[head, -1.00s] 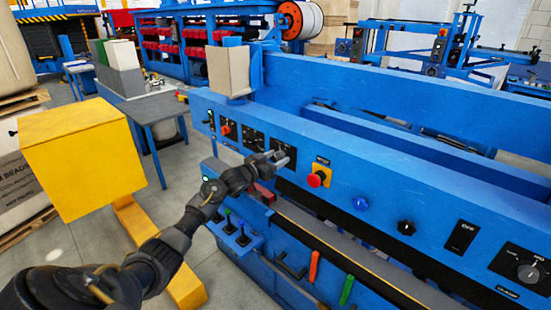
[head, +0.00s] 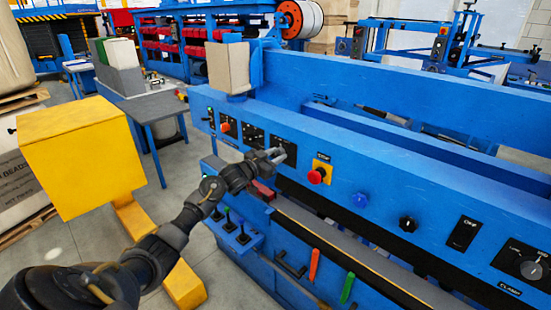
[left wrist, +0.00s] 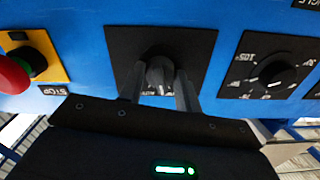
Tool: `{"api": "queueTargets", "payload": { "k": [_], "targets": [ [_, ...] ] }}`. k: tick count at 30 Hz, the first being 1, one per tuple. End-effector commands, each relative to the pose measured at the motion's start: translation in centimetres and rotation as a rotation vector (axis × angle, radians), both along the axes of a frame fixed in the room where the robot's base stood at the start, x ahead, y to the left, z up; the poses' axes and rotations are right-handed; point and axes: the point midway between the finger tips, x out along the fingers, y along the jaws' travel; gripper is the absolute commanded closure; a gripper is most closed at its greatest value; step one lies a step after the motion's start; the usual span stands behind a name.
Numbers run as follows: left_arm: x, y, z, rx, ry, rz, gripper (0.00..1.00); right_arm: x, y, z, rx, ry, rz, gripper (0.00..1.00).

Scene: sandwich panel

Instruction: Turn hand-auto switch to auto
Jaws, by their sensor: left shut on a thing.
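The hand-auto switch (left wrist: 160,74) is a small dark round knob on a square black plate (left wrist: 120,48) in the left wrist view. That view shows the panel upside down, with small white lettering beside the knob, partly hidden by the fingers. My left gripper (left wrist: 160,90) has one finger on each side of the knob and is shut on it. I cannot tell which mark the knob points to. In the head view my left gripper (head: 282,156) reaches the blue panel just left of the red stop button, and its fingers hide the switch. My right gripper is not in view.
The red stop button (head: 316,176) on its yellow plate stands out close by. Further right on the blue panel are a blue button (head: 360,200), a black knob (head: 407,223) and a clamp knob (head: 533,269). A black dial (left wrist: 275,72) is on the switch's other side.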

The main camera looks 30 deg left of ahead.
Motion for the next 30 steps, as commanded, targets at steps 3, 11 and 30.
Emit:
{"api": "queueTargets", "payload": {
  "k": [3, 11, 30],
  "targets": [
    [0.0, 0.1, -0.2, 0.102, -0.018, 0.001, 0.90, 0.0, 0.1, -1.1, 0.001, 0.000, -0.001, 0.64],
    [0.0, 0.0, -0.2, 0.334, -0.054, 0.000, 0.90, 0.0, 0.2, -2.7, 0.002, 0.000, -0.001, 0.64],
    [0.0, 0.0, 0.0, 0.669, -0.105, 0.001, 0.90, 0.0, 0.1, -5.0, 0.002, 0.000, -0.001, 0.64]
  ]
}}
